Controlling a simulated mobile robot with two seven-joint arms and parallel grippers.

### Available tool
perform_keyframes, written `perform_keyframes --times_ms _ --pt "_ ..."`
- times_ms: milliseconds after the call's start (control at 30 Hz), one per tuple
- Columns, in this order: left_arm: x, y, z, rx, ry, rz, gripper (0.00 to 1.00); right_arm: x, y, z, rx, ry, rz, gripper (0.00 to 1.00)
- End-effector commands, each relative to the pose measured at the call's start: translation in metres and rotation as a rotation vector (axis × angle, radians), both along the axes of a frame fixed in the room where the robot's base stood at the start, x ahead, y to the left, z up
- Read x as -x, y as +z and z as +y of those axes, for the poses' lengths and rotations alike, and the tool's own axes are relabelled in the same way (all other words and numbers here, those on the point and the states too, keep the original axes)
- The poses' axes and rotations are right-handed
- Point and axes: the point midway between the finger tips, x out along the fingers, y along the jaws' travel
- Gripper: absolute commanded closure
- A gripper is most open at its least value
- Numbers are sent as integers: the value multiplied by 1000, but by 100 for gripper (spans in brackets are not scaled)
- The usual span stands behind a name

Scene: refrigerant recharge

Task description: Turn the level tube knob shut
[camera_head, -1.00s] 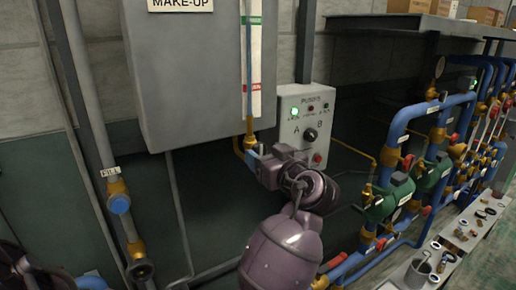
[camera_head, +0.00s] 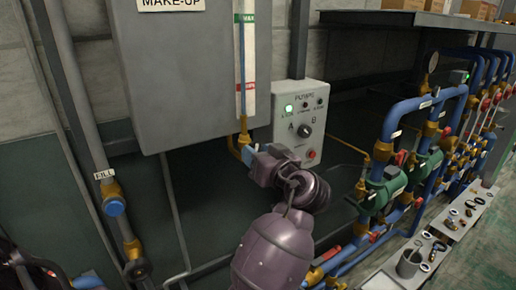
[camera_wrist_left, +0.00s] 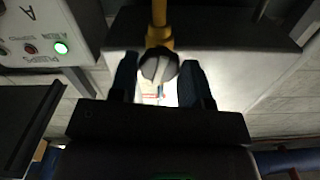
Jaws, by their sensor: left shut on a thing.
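The level tube (camera_head: 241,55) runs down a white scale with a green band and a red band on the front of the grey make-up tank (camera_head: 185,80). A brass fitting (camera_head: 243,124) is at its foot. My left gripper (camera_head: 249,153) is at this fitting, and its wrist hides most of the knob in the head view. In the left wrist view the grey knob (camera_wrist_left: 158,66) sits between the two dark fingers, below a brass pipe. The fingers are closed on it. My right gripper is not in view.
A pump panel (camera_head: 301,122) with a lit green lamp and a selector is close right of my left wrist. Blue pipes with green pumps (camera_head: 383,194) stand farther right. Loose parts lie on a low bench (camera_head: 440,235).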

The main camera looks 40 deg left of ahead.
Motion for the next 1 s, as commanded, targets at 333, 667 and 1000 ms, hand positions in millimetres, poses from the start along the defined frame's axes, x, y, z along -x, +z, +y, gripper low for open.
perform_keyframes --times_ms 333,667,1000 --pt "0 1 -2 -72 -5 169 85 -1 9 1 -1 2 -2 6" --pt "0 1 -2 -82 -5 189 85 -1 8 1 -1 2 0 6" --pt "0 2 -2 -197 -6 467 85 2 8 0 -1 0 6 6"
